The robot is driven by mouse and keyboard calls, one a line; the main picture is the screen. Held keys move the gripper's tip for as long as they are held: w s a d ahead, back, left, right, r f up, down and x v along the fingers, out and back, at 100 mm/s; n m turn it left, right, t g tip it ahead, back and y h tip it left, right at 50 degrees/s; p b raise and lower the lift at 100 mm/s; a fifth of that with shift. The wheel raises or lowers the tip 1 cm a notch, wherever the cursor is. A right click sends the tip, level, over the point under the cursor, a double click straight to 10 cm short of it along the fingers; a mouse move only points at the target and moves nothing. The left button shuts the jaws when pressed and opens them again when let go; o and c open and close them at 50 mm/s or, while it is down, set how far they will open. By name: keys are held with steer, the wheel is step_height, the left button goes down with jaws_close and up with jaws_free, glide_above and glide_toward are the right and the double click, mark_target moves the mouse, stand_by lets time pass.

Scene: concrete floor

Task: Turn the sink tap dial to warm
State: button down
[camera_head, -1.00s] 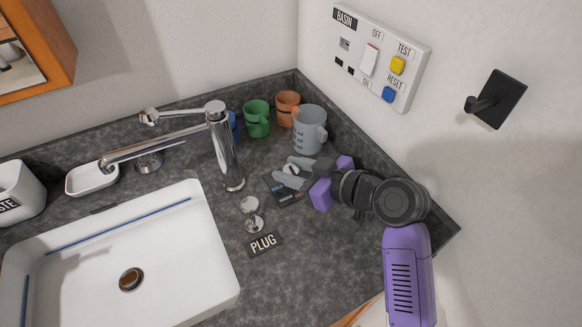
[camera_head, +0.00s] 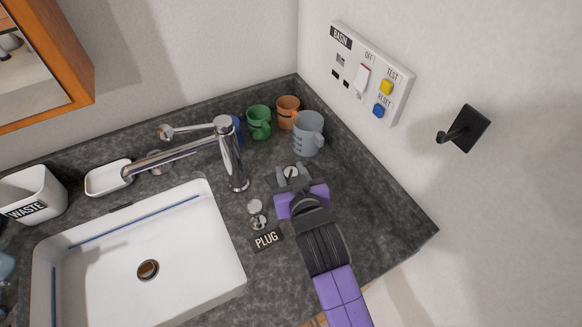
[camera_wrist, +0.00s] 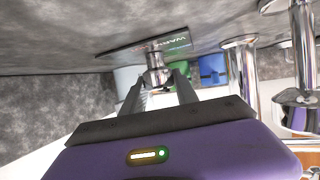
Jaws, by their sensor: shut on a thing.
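The tap dial is a small metallic knob (camera_head: 291,172) on the counter, right of the tap (camera_head: 230,155). In the wrist view the knob (camera_wrist: 155,74) stands between my two grey fingers, in front of a dark label plate (camera_wrist: 165,46) with partly readable lettering. My gripper (camera_head: 292,175) has a purple body and reaches over the counter from the front. Its fingers sit one on each side of the knob, shut on it. The gripper body hides the label plate in the head view.
A grey mug (camera_head: 307,134), a green mug (camera_head: 259,123) and an orange mug (camera_head: 287,110) stand behind the dial. The plug knob (camera_head: 256,213) is left of my gripper, beside the white basin (camera_head: 215,250). A switch panel (camera_head: 370,76) and black hook (camera_head: 464,129) are on the right wall.

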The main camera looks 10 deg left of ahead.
steer(key=shift+f+m+h, duration=0.1)
steer(key=shift+m+h, duration=0.4)
steer(key=c, duration=0.9)
jaws_free()
steer(key=shift+c, duration=0.2)
steer(key=shift+b+v, duration=0.3)
steer(key=shift+v, duration=3.7)
steer(key=shift+f, duration=0.1)
